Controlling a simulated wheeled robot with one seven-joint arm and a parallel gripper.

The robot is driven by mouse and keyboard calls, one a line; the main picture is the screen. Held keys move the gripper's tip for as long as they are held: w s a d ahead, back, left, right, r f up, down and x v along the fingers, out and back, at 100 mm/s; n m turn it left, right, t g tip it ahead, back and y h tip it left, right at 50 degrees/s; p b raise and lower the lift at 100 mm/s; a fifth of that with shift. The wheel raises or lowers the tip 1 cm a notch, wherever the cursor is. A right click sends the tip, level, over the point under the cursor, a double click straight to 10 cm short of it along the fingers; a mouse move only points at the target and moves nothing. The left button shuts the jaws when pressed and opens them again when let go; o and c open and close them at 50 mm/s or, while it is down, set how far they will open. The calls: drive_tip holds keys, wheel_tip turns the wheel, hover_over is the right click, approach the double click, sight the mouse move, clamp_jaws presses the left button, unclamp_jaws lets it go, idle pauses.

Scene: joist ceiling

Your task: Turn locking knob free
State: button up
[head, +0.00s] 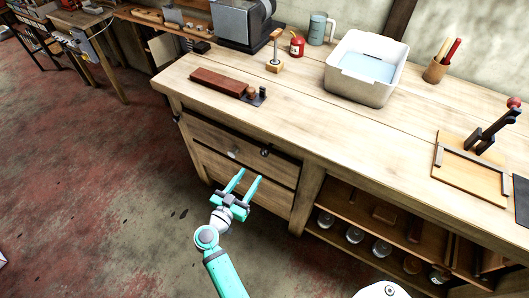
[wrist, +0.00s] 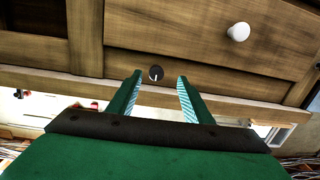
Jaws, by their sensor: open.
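The locking knob, a small dark round knob (head: 265,152), sits near the top right of the upper drawer front (head: 215,142). In the wrist view the dark knob (wrist: 155,73) carries a thin pale mark and appears between my fingertips, a little beyond them. A white pull knob (head: 233,154) is to its left in the head view; it shows at the upper right of the wrist view (wrist: 238,32). My gripper (head: 248,175) is open and empty, fingers pointing at the drawers. In the head view its tips appear below the dark knob, apart from it.
The wooden workbench top (head: 320,120) overhangs the drawers. A lower drawer (head: 225,176) is below, and open shelves (head: 340,245) with several jars are to the right. A white basin (head: 350,85) stands on the bench. The floor (head: 110,190) to the left is clear.

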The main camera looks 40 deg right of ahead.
sight(263, 154)
drive_tip(key=shift+m+g+h, duration=0.4)
drive_tip(key=shift+m+h, duration=0.1)
drive_tip(key=shift+m, duration=0.1)
drive_tip(key=x, duration=0.4)
drive_tip(key=r+x, duration=0.1)
drive_tip(key=x, duration=0.3)
drive_tip(key=r+x, duration=0.1)
drive_tip(key=x, duration=0.3)
drive_tip(key=shift+w, duration=0.2)
drive_tip(key=shift+c, duration=0.7)
drive_tip(key=c, duration=0.9)
